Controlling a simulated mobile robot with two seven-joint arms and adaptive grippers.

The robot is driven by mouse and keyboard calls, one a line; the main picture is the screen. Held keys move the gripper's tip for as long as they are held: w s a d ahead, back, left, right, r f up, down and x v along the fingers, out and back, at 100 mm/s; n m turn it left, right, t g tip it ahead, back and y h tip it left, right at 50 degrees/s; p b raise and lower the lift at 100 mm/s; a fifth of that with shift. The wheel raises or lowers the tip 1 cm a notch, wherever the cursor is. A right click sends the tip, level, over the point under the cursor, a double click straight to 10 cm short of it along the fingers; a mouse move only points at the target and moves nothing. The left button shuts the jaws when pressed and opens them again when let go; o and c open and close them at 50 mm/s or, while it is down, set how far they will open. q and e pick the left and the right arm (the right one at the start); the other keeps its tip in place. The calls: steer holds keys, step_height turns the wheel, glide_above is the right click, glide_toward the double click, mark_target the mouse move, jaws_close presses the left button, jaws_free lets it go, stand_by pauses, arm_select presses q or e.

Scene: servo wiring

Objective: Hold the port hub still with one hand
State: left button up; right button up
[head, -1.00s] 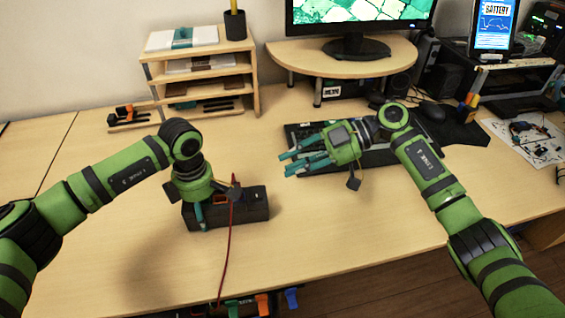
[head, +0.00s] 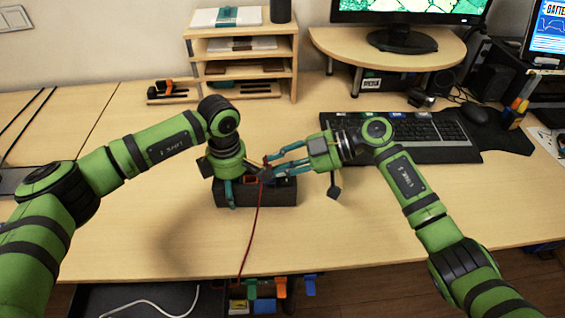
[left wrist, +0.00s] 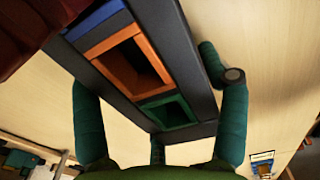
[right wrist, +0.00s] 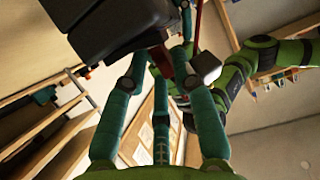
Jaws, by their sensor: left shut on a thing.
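The port hub (head: 284,193) is a dark box lying on the desk. In the left wrist view, the hub (left wrist: 188,60) has blue, orange and green framed ports. My left gripper (head: 233,194) reaches down over its left part, with fingers on both sides, shut on it. My right gripper (head: 270,166) is just above the hub's right part, pointing left, its fingers apart. A dark red connector (right wrist: 161,62) shows between its fingertips; whether they touch it is unclear. A red cable (head: 251,232) runs over the hub towards the front edge.
A wooden shelf unit (head: 297,68) stands at the back. A keyboard (head: 408,132) and a monitor stand (head: 400,62) are at the back right. Coloured items and a white cable show below the desk's front edge.

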arm_select(q)
steer(key=shift+s+f, duration=0.1)
arm_select(e)
jaws_close()
steer(key=shift+c, duration=2.1)
jaws_free()
jaws_close()
steer(key=shift+r, duration=1.65)
step_height(320, 180, up, 4)
steer(key=shift+f, duration=0.15)
